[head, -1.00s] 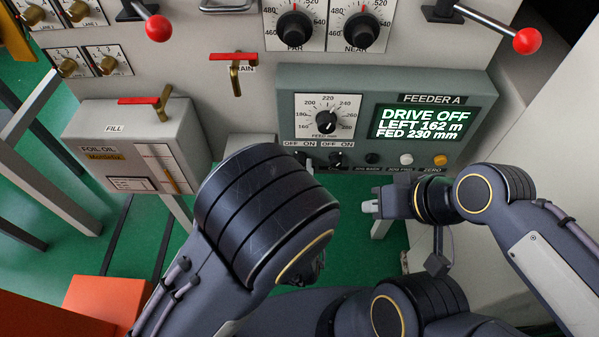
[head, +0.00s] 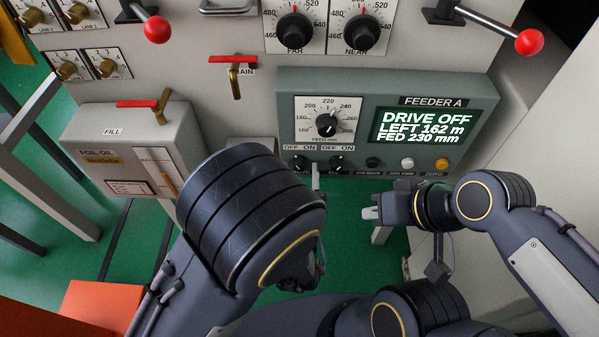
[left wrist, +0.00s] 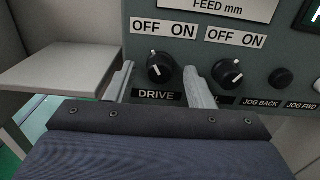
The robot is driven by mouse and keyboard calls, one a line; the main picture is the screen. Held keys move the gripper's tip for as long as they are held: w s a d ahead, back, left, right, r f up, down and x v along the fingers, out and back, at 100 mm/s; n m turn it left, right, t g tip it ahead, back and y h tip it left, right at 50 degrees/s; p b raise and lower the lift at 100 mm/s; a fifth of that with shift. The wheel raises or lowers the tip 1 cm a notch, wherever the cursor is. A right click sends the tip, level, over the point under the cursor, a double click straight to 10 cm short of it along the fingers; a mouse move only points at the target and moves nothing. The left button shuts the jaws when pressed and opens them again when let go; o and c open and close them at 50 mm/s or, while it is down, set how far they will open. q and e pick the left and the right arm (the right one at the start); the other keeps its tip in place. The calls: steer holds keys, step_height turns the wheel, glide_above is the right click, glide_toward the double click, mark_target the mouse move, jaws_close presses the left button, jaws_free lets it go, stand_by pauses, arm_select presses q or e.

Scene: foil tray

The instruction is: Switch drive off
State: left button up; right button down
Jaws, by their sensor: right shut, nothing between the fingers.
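The drive knob (left wrist: 160,68) is a black dial above the DRIVE label in the left wrist view, with its white mark tilted left of straight up, toward OFF. It also shows on the feeder panel in the head view (head: 300,163). The panel screen (head: 420,126) reads DRIVE OFF. My left gripper (left wrist: 159,78) is open, one finger on each side of the drive knob and slightly in front of it; no contact shows. In the head view its body is mostly hidden behind my left arm. My right gripper (head: 371,212) is shut and empty below the panel.
A second OFF/ON knob (left wrist: 229,73) stands close right of my left gripper's right finger. The jog back button (left wrist: 281,78) is beyond it. The FEED dial (head: 326,125) is above. A grey ledge (left wrist: 65,70) lies left of the fingers.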

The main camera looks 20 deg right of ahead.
arm_select(q)
steer(key=v, duration=0.7)
steer(key=shift+s, duration=0.4)
steer(key=shift+a, duration=0.1)
